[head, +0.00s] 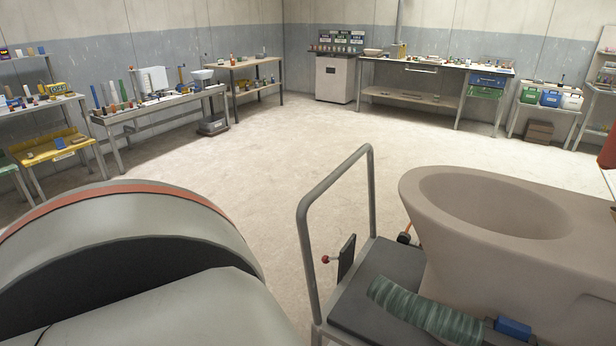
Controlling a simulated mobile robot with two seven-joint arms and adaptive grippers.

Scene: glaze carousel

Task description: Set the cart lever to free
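The cart (358,307) stands at the lower middle right, with a dark flat deck and a grey tube handle (304,235) rising at its left end. A lever with a red ball knob (325,259) sticks out to the left beside a dark upright plate (346,258), within the handle's outline. I cannot read any marking for the lever's setting. Neither gripper shows in the head view. A large grey rounded part with an orange band at the lower left looks like my own arm.
A large beige hollow vessel (440,215) fills the right, over the cart. A green ribbed roll (425,312) and a blue block (513,328) lie beside it. Benches such as the grey one (160,105) line the walls. The middle floor (290,140) is clear.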

